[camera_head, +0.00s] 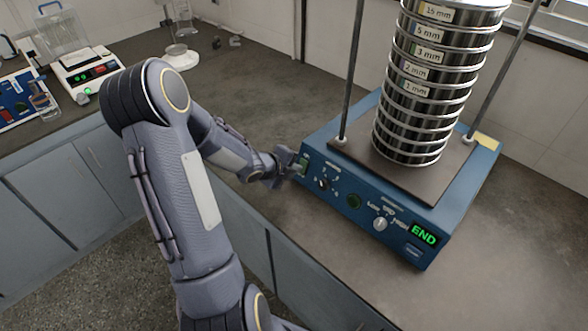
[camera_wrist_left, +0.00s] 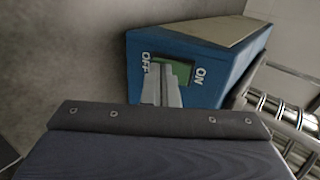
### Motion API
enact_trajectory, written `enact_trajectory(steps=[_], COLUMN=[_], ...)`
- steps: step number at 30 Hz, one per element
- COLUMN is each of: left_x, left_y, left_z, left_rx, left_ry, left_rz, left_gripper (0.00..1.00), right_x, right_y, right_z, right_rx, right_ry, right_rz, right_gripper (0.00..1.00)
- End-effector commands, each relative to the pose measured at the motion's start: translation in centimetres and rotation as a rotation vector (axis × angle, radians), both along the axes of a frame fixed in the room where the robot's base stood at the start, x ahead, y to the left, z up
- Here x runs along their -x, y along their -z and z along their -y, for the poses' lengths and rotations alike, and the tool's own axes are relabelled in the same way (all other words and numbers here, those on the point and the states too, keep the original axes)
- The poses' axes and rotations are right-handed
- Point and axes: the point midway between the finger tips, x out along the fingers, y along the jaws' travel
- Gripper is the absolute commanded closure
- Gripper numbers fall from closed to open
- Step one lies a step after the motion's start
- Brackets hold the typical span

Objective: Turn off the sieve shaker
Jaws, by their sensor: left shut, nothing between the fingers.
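The blue sieve shaker (camera_head: 343,211) stands on the counter with a tall stack of metal sieves (camera_head: 412,108) between its rods. Its display (camera_head: 424,235) reads END in green. My left gripper (camera_head: 297,170) is shut and empty at the left end of the front panel, by the green power switch (camera_head: 303,162). In the left wrist view the switch (camera_wrist_left: 183,72) lies between the OFF and ON labels, and my fingers (camera_wrist_left: 162,88) cover its OFF side. I cannot tell whether they touch it. My right gripper is not in view.
A balance (camera_head: 86,70) and another blue device (camera_head: 20,98) stand at the far left of the counter. A small glass item on a white base (camera_head: 180,54) stands at the back. The counter (camera_head: 262,92) left of the shaker is clear.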

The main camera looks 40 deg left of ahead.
Motion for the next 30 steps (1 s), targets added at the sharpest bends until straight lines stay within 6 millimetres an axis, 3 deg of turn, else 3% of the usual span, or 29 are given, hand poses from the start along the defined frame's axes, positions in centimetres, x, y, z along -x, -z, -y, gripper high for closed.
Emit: enact_trajectory(steps=[6,11,13,30], left_x=[0.0,-0.3,-0.3,-0.3], left_y=[0.2,1.3,0.4,-1.3], left_z=[0.0,0.0,0.0,0.0], left_rx=[0.0,0.002,0.004,0.004], left_ry=[0.0,-0.001,0.001,0.001], left_rz=[0.004,0.051,0.056,0.056], left_gripper=[1.0,1.0,1.0,1.0], right_x=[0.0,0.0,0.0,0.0], right_y=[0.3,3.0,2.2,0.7], right_z=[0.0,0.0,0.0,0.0], right_rx=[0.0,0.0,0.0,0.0], right_ry=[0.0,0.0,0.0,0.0], right_rz=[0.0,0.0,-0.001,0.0], right_gripper=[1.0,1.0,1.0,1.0])
